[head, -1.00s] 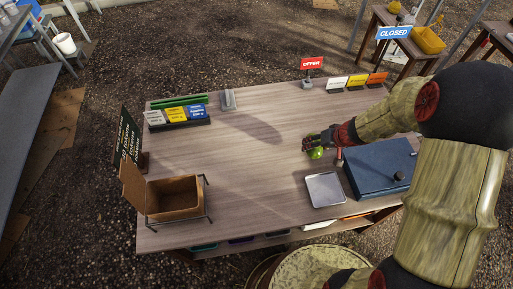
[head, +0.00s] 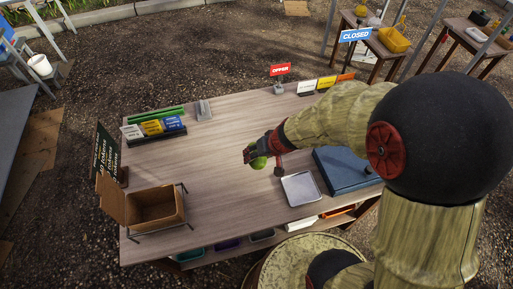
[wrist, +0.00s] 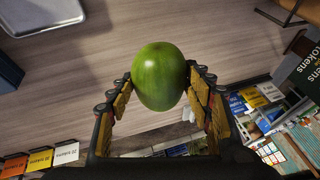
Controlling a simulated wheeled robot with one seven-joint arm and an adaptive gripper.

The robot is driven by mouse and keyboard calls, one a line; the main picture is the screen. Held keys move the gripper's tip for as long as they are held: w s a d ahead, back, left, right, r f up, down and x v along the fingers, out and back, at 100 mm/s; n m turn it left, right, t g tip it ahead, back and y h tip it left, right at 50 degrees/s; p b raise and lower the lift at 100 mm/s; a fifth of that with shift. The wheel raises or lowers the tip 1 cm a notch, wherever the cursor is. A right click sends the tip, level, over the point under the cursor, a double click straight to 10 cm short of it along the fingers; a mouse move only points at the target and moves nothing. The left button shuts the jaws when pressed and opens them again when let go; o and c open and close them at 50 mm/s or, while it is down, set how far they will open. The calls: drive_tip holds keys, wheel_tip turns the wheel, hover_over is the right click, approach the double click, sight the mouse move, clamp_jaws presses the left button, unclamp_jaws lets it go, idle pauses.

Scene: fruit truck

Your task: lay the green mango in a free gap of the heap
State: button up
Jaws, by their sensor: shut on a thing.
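The green mango (wrist: 160,76) is held between the two fingers of my gripper (wrist: 160,92) in the wrist view. The mango (head: 258,163) also shows in the head view, at the end of my gripper (head: 258,154), above the middle of the wooden table (head: 220,180). My gripper is shut on it. The exact height over the table is hard to tell. No heap of fruit shows in either view.
A metal tray (head: 300,188) and a blue case (head: 345,168) are on the right. Card holders (head: 155,128) and an offer sign (head: 279,71) line the back. The middle is clear.

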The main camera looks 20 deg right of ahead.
drive_tip(key=w, duration=0.1)
drive_tip(key=w+f, duration=0.1)
drive_tip(key=w, duration=0.1)
drive_tip(key=w+d+f, duration=0.1)
drive_tip(key=w, duration=0.1)
drive_tip(key=shift+f, duration=0.15)
drive_tip(key=w+f, duration=0.1)
drive_tip(key=f, duration=0.1)
drive_tip(key=w+f+b, duration=0.1)
drive_tip(key=w, duration=0.1)
drive_tip(key=w+d+f+b, duration=0.1)
drive_tip(key=w+f, duration=0.1)
drive_tip(key=shift+f, duration=0.35)
drive_tip(key=shift+w+f+b, duration=0.2)
drive_tip(key=shift+f+b, duration=0.35)
drive_tip(key=shift+f, duration=1.15)
drive_tip(key=shift+f+b, duration=0.2)
drive_tip(key=shift+b, duration=0.1)
drive_tip(key=o, duration=0.9)
drive_tip(key=shift+c, duration=0.2)
